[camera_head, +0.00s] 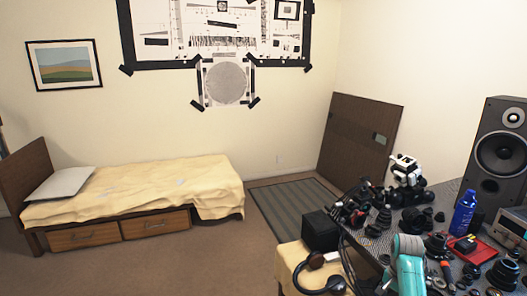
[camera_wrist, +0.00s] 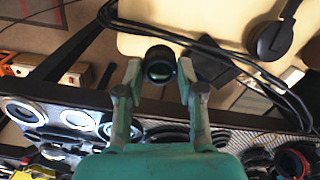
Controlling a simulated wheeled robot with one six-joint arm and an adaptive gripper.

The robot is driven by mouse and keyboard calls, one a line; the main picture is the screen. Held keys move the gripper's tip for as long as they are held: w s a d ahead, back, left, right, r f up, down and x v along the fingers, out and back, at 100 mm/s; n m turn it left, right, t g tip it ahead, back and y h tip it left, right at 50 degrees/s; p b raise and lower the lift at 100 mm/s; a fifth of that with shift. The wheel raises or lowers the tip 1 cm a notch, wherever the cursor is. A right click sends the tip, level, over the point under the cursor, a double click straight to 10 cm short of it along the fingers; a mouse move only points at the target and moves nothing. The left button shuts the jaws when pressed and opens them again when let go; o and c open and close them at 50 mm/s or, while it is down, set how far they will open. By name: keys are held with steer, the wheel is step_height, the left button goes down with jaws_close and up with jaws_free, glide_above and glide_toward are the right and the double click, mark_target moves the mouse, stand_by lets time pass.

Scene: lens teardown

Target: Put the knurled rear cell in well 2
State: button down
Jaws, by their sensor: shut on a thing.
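My gripper (camera_wrist: 160,74) is shut on a small dark cylinder with a greenish glass face, which I take to be the knurled rear cell (camera_wrist: 160,64). In the wrist view the cell sits between the two fingertips, its glass turned toward the camera. Its knurling is too small to make out. It appears beyond the table's edge, over the pale seat. Several pale-rimmed round openings or rings (camera_wrist: 76,120) lie at left in the wrist view; I cannot tell whether they are wells or which is well 2. In the head view my teal arm shows at the table, but the fingertips and cell cannot be made out.
The dark table (camera_head: 448,202) is crowded with black lens parts, a blue bottle (camera_head: 464,212), a red tray (camera_head: 484,253) and a speaker (camera_head: 502,150). Headphones (camera_wrist: 270,40) and a black cable (camera_wrist: 205,42) lie on the pale seat (camera_wrist: 190,18) near my gripper.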

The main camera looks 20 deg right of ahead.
steer(key=s+a+f+n, duration=0.2)
steer(key=a+f+n, duration=0.2)
steer(key=a, duration=0.8)
steer(key=s+a+f+n, duration=0.2)
steer(key=a+f+n, duration=0.3)
steer(key=a, duration=0.7)
steer(key=s+a+f+n, duration=0.3)
steer(key=a+f+n, duration=0.2)
steer(key=a, duration=0.7)
steer(key=shift+a+f, duration=0.2)
steer(key=shift+f, duration=0.2)
steer(key=shift+s, duration=0.2)
